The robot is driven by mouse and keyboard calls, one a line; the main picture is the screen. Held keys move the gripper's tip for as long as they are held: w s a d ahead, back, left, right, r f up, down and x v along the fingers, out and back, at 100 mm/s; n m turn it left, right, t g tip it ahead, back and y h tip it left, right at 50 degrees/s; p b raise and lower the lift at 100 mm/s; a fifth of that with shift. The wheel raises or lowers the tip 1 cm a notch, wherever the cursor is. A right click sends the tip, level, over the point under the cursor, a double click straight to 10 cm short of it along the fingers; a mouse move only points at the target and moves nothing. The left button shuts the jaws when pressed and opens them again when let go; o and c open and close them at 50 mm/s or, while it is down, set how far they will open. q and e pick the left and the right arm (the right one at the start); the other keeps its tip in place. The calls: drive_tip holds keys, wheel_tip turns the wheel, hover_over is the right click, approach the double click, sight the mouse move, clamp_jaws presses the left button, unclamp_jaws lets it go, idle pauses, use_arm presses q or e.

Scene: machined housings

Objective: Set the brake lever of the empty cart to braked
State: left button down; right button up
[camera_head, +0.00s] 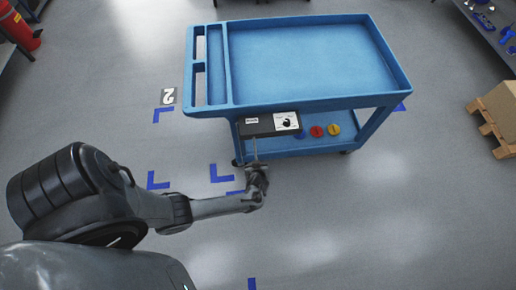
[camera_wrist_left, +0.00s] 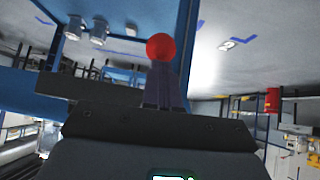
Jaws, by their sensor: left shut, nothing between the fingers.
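The blue cart (camera_head: 300,104) stands in the upper middle of the head view, its top tray empty. A black panel (camera_head: 260,126) with a white label plate is fixed on its near side. The fingers hold nothing. The lever's setting is unclear. My right gripper is not in view.
Blue corner marks (camera_head: 222,174) and a "2" plate (camera_head: 168,96) lie on the floor. A pallet with a box (camera_head: 497,105) stands at right. Floor right of my gripper is clear.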

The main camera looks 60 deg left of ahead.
use_arm(q)
drive_tip(key=shift+s+f, duration=0.3)
drive_tip(key=shift+f, duration=0.1)
drive_tip(key=w+a+r+p+v, duration=0.1)
drive_tip(key=p+v, duration=0.5)
drive_tip(key=v, duration=0.7)
drive_tip(key=shift+a+r, duration=0.3)
drive_tip(key=shift+r, duration=0.25)
drive_tip(key=shift+s, duration=0.1)
